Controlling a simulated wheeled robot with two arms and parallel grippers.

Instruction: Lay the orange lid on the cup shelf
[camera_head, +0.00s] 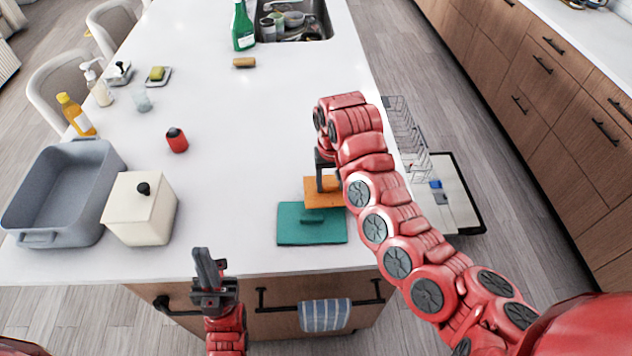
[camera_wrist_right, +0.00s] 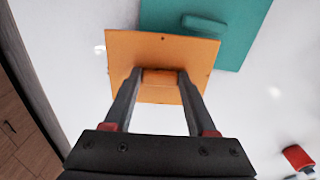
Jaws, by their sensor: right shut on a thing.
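The orange lid (camera_head: 323,197) is a flat square plate with a block handle, at the right side of the island counter. My right gripper (camera_head: 326,181) is shut on the lid's handle; the right wrist view shows both fingers on it (camera_wrist_right: 160,77). The lid (camera_wrist_right: 187,47) partly overlaps a teal lid (camera_head: 312,230) in the pictures; whether they touch I cannot tell. A wire rack (camera_head: 405,125) beside the island, over an open dishwasher, may be the cup shelf.
A cream box (camera_head: 141,222) and a grey tub (camera_head: 62,200) stand at the left. A red shaker (camera_head: 177,140) stands mid-counter, and a green bottle (camera_head: 243,27) by the sink. The open dishwasher door (camera_head: 462,205) lies low at the right. The counter's middle is clear.

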